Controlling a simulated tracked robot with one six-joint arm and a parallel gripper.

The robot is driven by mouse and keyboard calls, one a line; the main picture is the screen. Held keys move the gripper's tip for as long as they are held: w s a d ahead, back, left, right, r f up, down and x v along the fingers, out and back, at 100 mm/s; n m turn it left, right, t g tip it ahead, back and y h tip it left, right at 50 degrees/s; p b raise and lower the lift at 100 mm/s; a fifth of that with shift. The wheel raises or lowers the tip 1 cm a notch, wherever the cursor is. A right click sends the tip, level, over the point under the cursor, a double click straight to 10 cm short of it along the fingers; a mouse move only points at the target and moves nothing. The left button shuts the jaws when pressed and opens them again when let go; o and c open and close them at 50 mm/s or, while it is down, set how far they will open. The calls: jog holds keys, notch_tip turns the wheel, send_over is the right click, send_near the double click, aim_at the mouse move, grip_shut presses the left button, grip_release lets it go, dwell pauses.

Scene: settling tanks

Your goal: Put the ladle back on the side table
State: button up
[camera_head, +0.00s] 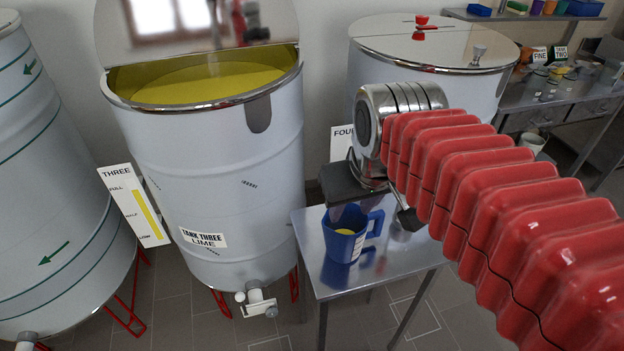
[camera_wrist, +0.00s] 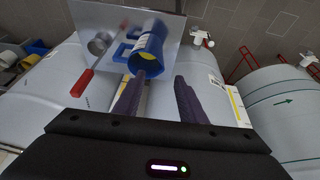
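The ladle has a round metal bowl and a red handle (camera_wrist: 83,82). In the wrist view it appears on the steel side table (camera_wrist: 172,50), beside the blue jug (camera_wrist: 153,38). In the head view the table (camera_head: 318,268) stands in front of the tanks; my arm hides part of it, and most of the ladle is hidden. The jug (camera_head: 345,246) is upright with something yellow inside. My gripper (camera_wrist: 160,78) is open and empty, with its two dark fingers apart. It is just above the jug; one fingertip overlaps the jug's mouth, and I cannot tell whether they touch.
Tank three (camera_head: 215,175) stands left of the table, its lid raised over yellow liquid. A lidded tank (camera_head: 480,95) is behind my arm. Another tank (camera_head: 50,170) is at far left. A cluttered bench (camera_head: 560,95) is at back right. Floor shows in front.

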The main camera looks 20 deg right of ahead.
jog(key=s+a+f+t, duration=0.1)
jog(key=s+a+f, duration=0.2)
jog(key=s, duration=0.1)
jog(key=shift+s+a, duration=0.15)
jog(key=shift+s, duration=0.1)
jog(key=shift+f, duration=0.1)
jog(key=shift+c, duration=0.3)
dwell(0.8)
